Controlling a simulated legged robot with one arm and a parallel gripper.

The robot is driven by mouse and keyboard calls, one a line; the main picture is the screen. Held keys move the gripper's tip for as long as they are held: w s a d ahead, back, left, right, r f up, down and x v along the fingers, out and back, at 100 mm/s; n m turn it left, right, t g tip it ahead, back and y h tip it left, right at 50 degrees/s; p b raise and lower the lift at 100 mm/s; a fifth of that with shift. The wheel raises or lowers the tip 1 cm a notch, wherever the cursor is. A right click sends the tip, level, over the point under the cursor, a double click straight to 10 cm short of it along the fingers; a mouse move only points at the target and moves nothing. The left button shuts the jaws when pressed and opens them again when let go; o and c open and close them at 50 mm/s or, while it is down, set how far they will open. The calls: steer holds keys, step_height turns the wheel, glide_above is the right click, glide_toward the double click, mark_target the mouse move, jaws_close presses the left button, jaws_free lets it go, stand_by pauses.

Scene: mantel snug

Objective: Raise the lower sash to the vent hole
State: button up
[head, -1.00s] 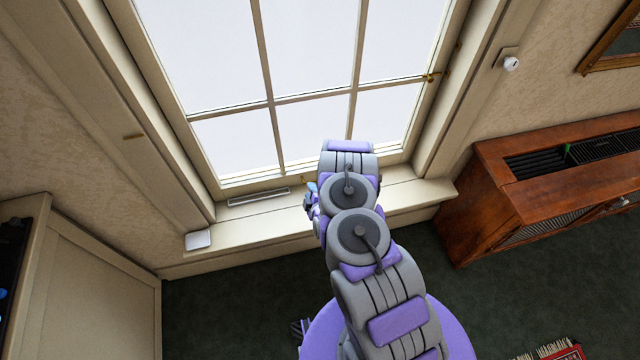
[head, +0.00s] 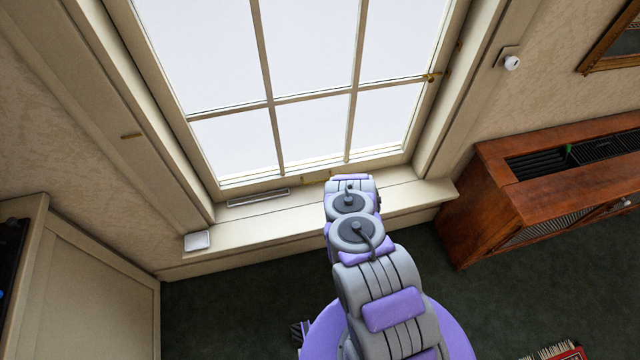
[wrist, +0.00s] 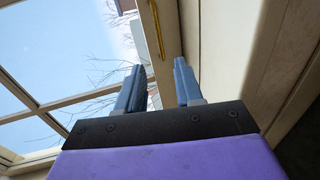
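The lower sash (head: 250,187) is a cream frame with several panes, its bottom rail low against the sill. A small brass piece (head: 318,180) shows on that rail just beyond my arm. In the wrist view a long brass bar (wrist: 157,28) lies along the cream rail, beyond my gripper (wrist: 158,64). The two blue-grey fingers are apart with nothing visible between them. In the head view my arm hides the gripper. A brass fitting (head: 432,77) sits at the right side of the sash. I cannot make out the vent hole for certain.
The sill (head: 400,195) has a grille strip (head: 258,197) and a small white box (head: 197,240) at its left. A wooden cabinet (head: 500,200) stands right of the window, and a cream cabinet (head: 95,280) stands at left. Dark carpet lies below the sill.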

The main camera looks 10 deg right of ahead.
steer(key=shift+w, duration=0.75)
steer(key=b+x, duration=0.4)
steer(key=x, duration=0.9)
steer(key=shift+w+f, duration=0.15)
steer(key=shift+f, duration=0.05)
steer(key=shift+w+b, duration=0.35)
steer(key=shift+w, duration=0.25)
steer(key=shift+c, duration=0.3)
steer(key=c, duration=0.6)
jaws_close()
steer(key=shift+s+f, duration=0.15)
